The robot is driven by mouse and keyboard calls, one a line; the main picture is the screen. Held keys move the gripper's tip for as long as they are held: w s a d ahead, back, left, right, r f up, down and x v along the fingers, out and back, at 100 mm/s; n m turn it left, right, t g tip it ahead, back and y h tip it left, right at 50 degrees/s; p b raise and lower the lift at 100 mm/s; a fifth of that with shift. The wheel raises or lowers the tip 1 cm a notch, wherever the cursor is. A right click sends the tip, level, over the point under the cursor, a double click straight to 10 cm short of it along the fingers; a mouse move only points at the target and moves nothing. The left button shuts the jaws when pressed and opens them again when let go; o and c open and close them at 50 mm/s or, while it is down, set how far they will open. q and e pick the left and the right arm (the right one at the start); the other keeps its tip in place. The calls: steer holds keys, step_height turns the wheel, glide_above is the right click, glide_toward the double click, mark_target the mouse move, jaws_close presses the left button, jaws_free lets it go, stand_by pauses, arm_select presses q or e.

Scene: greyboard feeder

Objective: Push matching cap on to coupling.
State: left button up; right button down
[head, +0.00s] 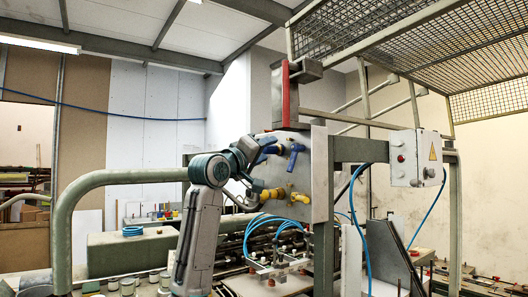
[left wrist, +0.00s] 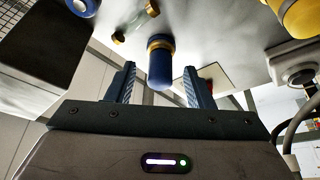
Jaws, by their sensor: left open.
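My left gripper (head: 258,152) is raised to the grey panel (head: 318,172) in the head view, beside blue fittings. In the left wrist view my left gripper (left wrist: 160,88) is open, one blue finger on each side of a blue cap (left wrist: 160,68). A gap shows between the cap and each finger. The cap's far end meets a brass-coloured collar (left wrist: 160,42) at the panel; how far it is seated I cannot tell. A blue valve handle (head: 295,152) and yellow fittings (head: 273,194) are also on the panel. My right gripper is out of view.
A yellow part (left wrist: 302,18) and small brass fittings (left wrist: 119,38) stick out near the gripper. A grey switch box (head: 416,158) is at the right. Blue hoses (head: 262,226) loop below the panel. A green rail (head: 110,178) is at the left.

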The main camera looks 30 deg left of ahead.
arm_select(q)
steer(key=b+v, duration=0.6)
steer(key=v, duration=0.5)
steer(key=shift+w, duration=0.1)
